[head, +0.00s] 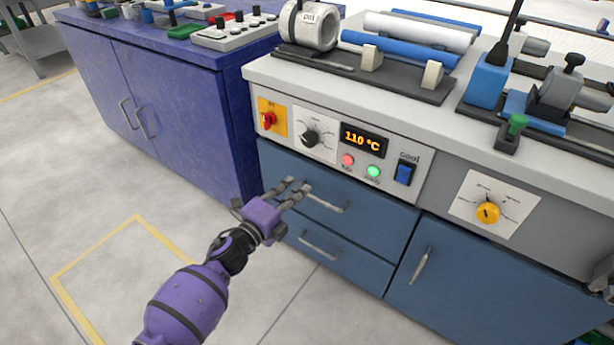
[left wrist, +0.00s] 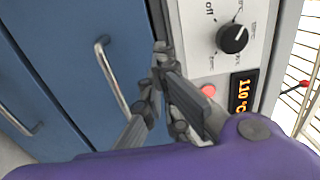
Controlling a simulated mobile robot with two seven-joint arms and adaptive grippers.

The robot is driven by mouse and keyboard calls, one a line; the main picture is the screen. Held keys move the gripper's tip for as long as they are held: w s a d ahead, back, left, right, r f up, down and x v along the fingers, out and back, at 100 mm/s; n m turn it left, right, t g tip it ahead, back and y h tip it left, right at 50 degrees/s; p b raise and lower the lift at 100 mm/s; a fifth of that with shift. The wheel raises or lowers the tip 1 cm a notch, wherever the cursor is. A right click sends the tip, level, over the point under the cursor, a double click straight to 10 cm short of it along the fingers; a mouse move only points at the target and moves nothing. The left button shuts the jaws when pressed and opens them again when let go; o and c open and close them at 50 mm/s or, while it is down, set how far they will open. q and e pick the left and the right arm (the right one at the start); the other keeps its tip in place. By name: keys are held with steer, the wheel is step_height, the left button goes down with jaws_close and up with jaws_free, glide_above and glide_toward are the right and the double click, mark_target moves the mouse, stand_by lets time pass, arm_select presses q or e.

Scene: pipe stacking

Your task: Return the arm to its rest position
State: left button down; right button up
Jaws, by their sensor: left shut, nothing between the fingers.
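My left gripper (head: 297,187) is purple with grey fingers. In the head view it hangs in front of the blue drawers, near the upper drawer handle (head: 326,203). Its fingers are shut with nothing between them. In the left wrist view the fingers (left wrist: 163,62) meet in front of the bench panel, between the drawer handle (left wrist: 110,75) and the black dial (left wrist: 232,38). I cannot tell whether the fingertips touch the bench. My right gripper does not show clearly in either view.
The grey workbench (head: 262,72) bears pipes and fixtures. Its panel has a red switch (head: 268,119), a display (head: 362,140) reading 110 °C and a blue cool switch (head: 403,173). A dark blue cabinet (head: 185,115) stands left. The floor (head: 120,180) there is clear.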

arm_select(q)
steer(key=p+v, duration=0.1)
steer(key=v, duration=0.5)
steer(key=shift+w+a+f, duration=0.1)
steer(key=shift+f, duration=0.1)
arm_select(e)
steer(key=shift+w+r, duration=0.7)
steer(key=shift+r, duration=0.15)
